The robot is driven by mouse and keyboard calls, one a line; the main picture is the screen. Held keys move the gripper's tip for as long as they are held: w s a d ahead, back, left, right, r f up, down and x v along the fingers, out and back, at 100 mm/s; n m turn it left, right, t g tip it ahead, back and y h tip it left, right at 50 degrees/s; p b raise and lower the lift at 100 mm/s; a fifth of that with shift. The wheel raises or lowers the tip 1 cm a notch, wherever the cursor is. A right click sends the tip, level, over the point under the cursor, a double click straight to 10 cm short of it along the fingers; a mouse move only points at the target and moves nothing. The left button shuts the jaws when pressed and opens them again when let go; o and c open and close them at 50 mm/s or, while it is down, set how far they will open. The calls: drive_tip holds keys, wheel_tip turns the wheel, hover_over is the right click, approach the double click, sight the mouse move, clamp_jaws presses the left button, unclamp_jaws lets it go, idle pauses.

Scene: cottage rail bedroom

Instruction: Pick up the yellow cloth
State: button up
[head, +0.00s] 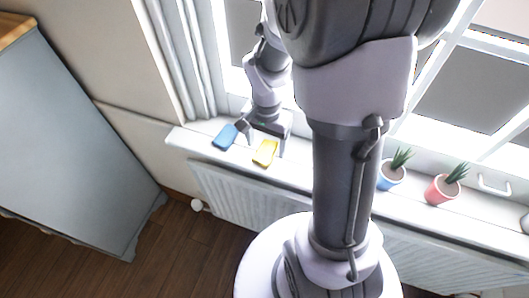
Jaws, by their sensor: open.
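The yellow cloth (265,153) lies on the white window sill, near the sill's left end and close to its front edge. My gripper (262,146) is open just above the cloth, with one finger on each side of it in the picture. I cannot tell whether the fingers touch the cloth. The back part of the cloth is partly hidden by my gripper.
A blue cloth-like item (225,137) lies on the window sill (187,137) left of the yellow cloth. A blue pot (390,178) and a red pot (441,189) with plants stand further right. A radiator (235,199) is below; a grey cabinet (70,140) stands left.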

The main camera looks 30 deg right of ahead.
sight(265, 152)
drive_tip(key=f+b, duration=0.1)
drive_tip(key=f, duration=0.1)
drive_tip(key=w+f+b, duration=0.1)
drive_tip(key=f, duration=0.2)
drive_tip(key=shift+f+b, duration=0.3)
drive_tip(key=shift+b, duration=0.1)
drive_tip(key=shift+r, duration=0.15)
drive_tip(key=shift+c, duration=0.8)
drive_tip(key=c, duration=1.3)
drive_tip(key=shift+r+p, duration=1.2)
drive_tip(key=shift+r, duration=0.65)
drive_tip(key=s+d, duration=0.1)
drive_tip(key=s, duration=0.3)
drive_tip(key=s+d+r+p, duration=0.1)
drive_tip(key=s+d, duration=0.1)
drive_tip(key=s, duration=0.2)
drive_tip(key=s+d+p, duration=0.1)
drive_tip(key=s+d, duration=0.1)
drive_tip(key=s, duration=0.2)
drive_tip(key=shift+s+r, duration=0.2)
drive_tip(key=shift+s, duration=0.2)
drive_tip(key=b, duration=0.1)
drive_tip(key=s+b, duration=0.1)
drive_tip(key=b, duration=0.1)
drive_tip(key=shift+s+d+f, duration=0.3)
drive_tip(key=shift+d+f, duration=0.05)
drive_tip(key=shift+s+r, duration=0.3)
